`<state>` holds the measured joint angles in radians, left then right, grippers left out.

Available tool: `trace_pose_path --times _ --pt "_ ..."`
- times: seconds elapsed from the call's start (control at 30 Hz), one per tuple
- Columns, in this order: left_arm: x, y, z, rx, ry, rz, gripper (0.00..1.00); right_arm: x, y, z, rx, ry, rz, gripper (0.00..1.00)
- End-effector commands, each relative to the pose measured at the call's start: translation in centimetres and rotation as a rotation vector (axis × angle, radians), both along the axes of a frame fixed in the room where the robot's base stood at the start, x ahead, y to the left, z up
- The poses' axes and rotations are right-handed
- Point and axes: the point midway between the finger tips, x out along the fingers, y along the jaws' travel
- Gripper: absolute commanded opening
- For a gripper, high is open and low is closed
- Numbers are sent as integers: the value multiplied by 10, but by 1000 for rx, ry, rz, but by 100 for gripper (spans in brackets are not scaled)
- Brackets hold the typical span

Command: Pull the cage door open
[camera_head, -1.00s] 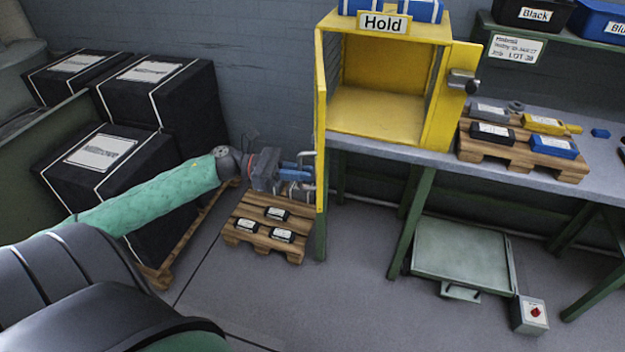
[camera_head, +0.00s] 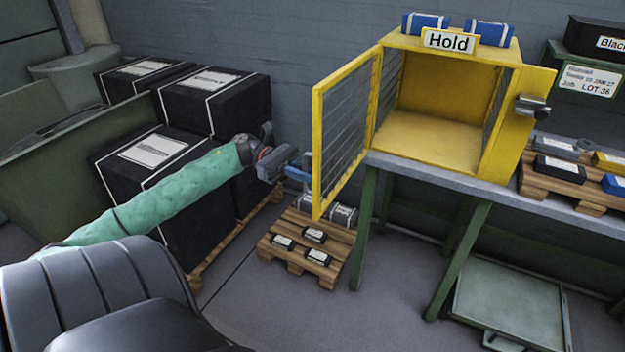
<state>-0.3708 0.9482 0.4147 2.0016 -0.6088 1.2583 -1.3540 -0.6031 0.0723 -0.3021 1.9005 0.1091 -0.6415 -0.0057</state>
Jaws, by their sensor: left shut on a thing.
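The yellow cage (camera_head: 525,120) with the "Hold" sign (camera_head: 451,41) stands on the bench, its front open. Its yellow-framed mesh door (camera_head: 347,125) is hinged at the cage's left side and stands wide open, swung out to the left and towards me. My left gripper (camera_head: 303,171) is at the door's free edge, on the outer side, shut on the door handle; the fingers and handle are small and partly hidden by the door frame. The cage inside looks empty. My right gripper is out of view.
Black crates (camera_head: 212,100) on a pallet stand behind my left arm. A low pallet (camera_head: 270,246) with small black items lies on the floor below the door. The bench (camera_head: 420,172) carries another pallet (camera_head: 570,190) with parts at right. Floor in front is clear.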

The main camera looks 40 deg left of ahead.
Motion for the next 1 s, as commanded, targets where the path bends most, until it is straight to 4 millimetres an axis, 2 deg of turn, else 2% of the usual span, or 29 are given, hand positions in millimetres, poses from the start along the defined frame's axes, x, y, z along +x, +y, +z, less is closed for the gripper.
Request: trace_pose_path --times 0.13,0.5,0.53,0.6,0.87,1.0 --pt "0 4 1 -1 -1 1 0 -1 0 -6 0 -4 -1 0" --pt "0 4 2 -1 -1 2 0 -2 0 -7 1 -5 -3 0" --pt "0 4 2 -1 -1 2 16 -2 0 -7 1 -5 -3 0" --pt "0 4 1 0 -1 2 25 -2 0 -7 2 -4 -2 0" --pt "0 4 0 0 0 1 25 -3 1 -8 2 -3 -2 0" --pt "-1 14 -1 -1 0 3 25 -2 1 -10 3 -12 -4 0"
